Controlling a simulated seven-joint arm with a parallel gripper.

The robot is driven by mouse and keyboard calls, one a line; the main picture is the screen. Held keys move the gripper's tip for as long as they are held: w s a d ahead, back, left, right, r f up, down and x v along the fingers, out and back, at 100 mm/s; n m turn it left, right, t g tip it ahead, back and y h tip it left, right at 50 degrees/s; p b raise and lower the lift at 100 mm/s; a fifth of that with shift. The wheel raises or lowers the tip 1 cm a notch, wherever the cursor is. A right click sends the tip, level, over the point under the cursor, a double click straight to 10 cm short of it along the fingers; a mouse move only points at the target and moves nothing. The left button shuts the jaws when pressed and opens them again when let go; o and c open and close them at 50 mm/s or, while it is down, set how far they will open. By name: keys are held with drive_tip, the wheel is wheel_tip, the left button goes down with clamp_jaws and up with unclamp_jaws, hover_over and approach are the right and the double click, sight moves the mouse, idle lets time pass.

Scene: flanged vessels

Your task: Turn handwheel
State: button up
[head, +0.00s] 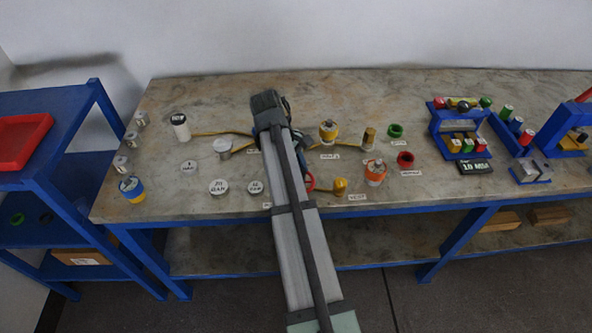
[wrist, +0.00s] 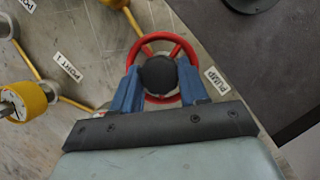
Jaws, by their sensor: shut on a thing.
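The red handwheel (wrist: 160,36) is a spoked ring with a dark round hub (wrist: 158,75) in the wrist view. It stands beside a white label reading PUMP (wrist: 217,82). My gripper (wrist: 158,78) has its two blue fingers inside the ring, one on each side of the hub, closed on it. In the head view only a bit of the red handwheel's rim (head: 310,182) shows at the right edge of my arm.
Yellow pipes (wrist: 73,103) and a yellow-sided round fitting (wrist: 28,99) lie left of the wheel. The table's front edge (head: 370,207) is close.

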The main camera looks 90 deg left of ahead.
drive_tip(key=shift+m+g, duration=0.3)
drive_tip(key=shift+m, duration=0.8)
drive_tip(key=shift+h, duration=0.3)
drive_tip(key=o, duration=1.1)
drive_tip(key=shift+c, duration=0.2)
drive_tip(key=shift+a, duration=0.1)
drive_tip(key=v, duration=0.5)
drive_tip(key=shift+s+a+r, duration=0.1)
drive_tip(key=shift+s+a, duration=0.15)
drive_tip(key=shift+a, duration=0.15)
drive_tip(key=s+a, duration=0.7)
drive_tip(key=s, duration=0.1)
drive_tip(key=shift+a, duration=0.3)
drive_tip(key=shift+w, duration=0.1)
